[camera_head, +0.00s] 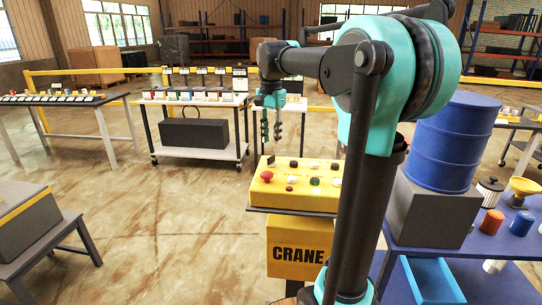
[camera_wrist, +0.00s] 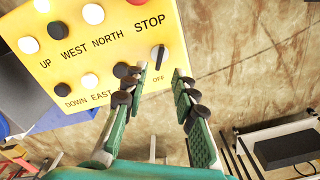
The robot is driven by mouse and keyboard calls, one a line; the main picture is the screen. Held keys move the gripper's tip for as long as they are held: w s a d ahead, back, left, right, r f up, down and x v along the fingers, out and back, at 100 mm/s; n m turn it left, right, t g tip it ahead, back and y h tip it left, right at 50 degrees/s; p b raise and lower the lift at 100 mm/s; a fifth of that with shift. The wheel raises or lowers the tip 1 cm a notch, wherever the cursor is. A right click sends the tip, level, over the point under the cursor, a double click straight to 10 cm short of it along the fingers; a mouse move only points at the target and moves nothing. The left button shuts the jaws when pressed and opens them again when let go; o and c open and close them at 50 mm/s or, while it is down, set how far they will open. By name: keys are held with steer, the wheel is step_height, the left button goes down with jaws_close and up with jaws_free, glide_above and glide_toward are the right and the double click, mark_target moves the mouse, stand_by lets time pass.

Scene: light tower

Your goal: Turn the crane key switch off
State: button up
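The yellow crane control panel (camera_head: 300,195) stands on a yellow post marked CRANE, and its face fills the upper left of the wrist view (camera_wrist: 110,62). The key switch (camera_wrist: 158,57) is a small dark knob near the panel's edge, below the word STOP, with an OFF label beneath it. In the head view it is a small dark piece (camera_head: 271,160) at the panel's far left corner. My gripper (camera_wrist: 161,72) is open and empty. Its green fingers with black pads point at the switch, one on each side. I cannot tell whether either finger touches it. In the head view my gripper (camera_head: 271,138) hangs above that corner.
A red stop button (camera_head: 267,176) and several black and white buttons share the panel. A blue barrel (camera_head: 453,140) and a blue table with a drawer (camera_head: 434,281) stand to the right. A cart (camera_head: 198,152) with a black toolbox stands behind.

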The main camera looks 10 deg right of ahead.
mark_target(271, 161)
step_height(271, 161, down, 7)
steer(key=shift+f, duration=0.1)
steer(key=shift+c, duration=0.3)
jaws_close()
